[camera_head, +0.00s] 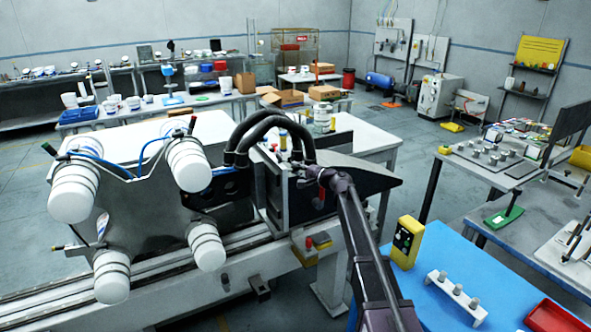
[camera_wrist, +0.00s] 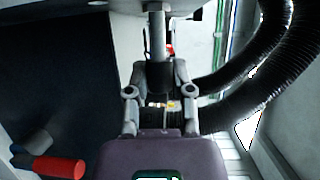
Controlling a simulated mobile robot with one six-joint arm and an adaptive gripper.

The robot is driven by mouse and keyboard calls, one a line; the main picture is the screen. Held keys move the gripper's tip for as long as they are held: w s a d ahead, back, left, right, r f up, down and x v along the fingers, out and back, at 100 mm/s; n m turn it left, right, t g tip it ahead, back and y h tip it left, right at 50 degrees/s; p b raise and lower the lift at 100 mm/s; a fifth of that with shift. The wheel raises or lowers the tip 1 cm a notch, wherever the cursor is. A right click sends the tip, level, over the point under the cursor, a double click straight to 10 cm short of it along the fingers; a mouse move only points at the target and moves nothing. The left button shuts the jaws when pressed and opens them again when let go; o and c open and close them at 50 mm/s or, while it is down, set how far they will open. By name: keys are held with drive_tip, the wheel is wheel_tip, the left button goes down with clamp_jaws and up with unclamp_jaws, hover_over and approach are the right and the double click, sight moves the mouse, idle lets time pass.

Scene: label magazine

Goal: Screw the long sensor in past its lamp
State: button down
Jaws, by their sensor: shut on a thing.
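In the wrist view, my gripper (camera_wrist: 158,92) is closed around a dark cylindrical body with an upright grey rod (camera_wrist: 157,35), which looks like the long sensor. The rod's far end runs up to a pale surface at the top, and I cannot tell whether it is seated in a hole. A small red spot (camera_wrist: 169,50) shows just right of the rod; I cannot tell if it is the lamp. In the head view, my gripper (camera_head: 325,178) is at the machine's grey housing (camera_head: 283,200), and the held part is mostly hidden there.
Thick black hoses (camera_head: 265,125) arch over the housing and run close to my gripper's right in the wrist view. A red cylinder (camera_wrist: 58,167) lies lower left there. The blue table (camera_head: 450,250) holds a yellow box (camera_head: 406,242), a white rack (camera_head: 440,284) and a red tray (camera_head: 555,317).

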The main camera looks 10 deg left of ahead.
drive_tip(key=shift+r+p, duration=0.2)
drive_tip(key=shift+p, duration=0.1)
drive_tip(key=shift+g+h+p, duration=0.3)
drive_tip(key=shift+h+p, duration=0.2)
drive_tip(key=shift+p, duration=0.25)
drive_tip(key=shift+f+m+g+h+p, duration=0.1)
drive_tip(key=shift+m+g+h+p, duration=0.2)
drive_tip(key=shift+m+p, duration=0.15)
drive_tip(key=shift+f, duration=0.1)
drive_tip(key=shift+c, duration=2.4)
unclamp_jaws()
